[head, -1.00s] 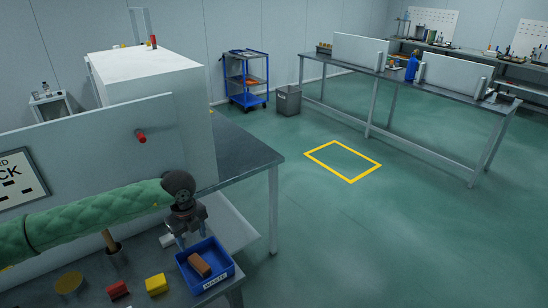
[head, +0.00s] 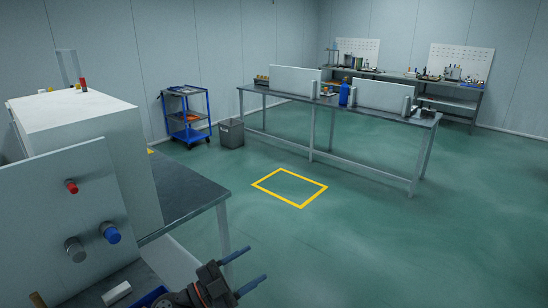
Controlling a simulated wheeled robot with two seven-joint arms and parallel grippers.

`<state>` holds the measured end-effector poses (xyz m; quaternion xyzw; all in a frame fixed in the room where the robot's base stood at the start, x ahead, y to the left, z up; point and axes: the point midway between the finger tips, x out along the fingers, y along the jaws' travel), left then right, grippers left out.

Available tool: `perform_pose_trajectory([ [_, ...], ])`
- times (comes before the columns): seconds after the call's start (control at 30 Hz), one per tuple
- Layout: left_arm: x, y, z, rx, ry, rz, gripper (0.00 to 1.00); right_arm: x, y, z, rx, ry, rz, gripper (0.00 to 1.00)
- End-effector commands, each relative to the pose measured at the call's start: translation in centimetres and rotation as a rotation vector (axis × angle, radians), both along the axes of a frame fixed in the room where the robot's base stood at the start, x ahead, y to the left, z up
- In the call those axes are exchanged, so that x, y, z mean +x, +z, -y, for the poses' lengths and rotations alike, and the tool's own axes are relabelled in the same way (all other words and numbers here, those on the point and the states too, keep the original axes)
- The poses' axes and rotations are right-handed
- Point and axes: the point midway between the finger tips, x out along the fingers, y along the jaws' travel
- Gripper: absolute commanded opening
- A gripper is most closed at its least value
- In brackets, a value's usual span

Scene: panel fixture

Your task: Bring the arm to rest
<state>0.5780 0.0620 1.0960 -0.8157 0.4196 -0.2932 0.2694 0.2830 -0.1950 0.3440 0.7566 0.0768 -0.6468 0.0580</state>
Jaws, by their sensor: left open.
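My left gripper (head: 257,262) is at the bottom of the head view, left of centre. Its two thin fingers point right and are apart, with nothing between them. It is right of the upright panel (head: 35,215) and does not touch it. The panel carries a red knob (head: 71,186), a blue knob (head: 111,233) and a grey knob (head: 74,249). Only a corner of the blue tray (head: 150,298) shows at the bottom edge, beside my left arm; its contents are out of view. My right gripper is not in view.
A dark bench (head: 185,190) stands behind the panel with a white box (head: 75,110). A white cylinder (head: 117,292) lies near the tray. A yellow floor square (head: 301,207), a grey bin (head: 230,134) and a blue cart (head: 187,117) are farther off. The floor at right is clear.

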Motion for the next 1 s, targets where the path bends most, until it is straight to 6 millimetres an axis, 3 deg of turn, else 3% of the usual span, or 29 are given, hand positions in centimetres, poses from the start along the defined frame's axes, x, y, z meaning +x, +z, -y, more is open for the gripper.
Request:
perform_pose_trajectory([
  [0.13, 1.3, 0.6, -2.6, -0.185, 0.253, -0.083, 0.57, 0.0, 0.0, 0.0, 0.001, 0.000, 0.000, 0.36],
  [0.23, 1.9, -0.4, -5.1, -0.264, 0.431, -0.171, 0.57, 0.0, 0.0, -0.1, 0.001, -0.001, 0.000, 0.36],
  [0.37, 2.0, -3.4, -8.6, -0.317, 0.662, -0.327, 0.57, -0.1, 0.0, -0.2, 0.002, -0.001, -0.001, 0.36],
  [0.47, 1.1, -6.7, -11.2, -0.319, 0.823, -0.475, 0.57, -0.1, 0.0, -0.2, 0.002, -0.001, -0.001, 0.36],
  [0.67, -3.7, -14.9, -15.0, -0.228, 1.080, -0.838, 0.57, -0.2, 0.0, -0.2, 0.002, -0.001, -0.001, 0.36],
  [0.8, -8.7, -20.1, -16.1, -0.113, 1.170, -1.101, 0.57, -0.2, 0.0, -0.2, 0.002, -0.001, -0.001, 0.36],
  [1.0, -14.4, -23.9, -16.2, 0.020, 1.193, -1.346, 0.57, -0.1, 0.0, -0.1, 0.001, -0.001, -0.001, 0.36],
])
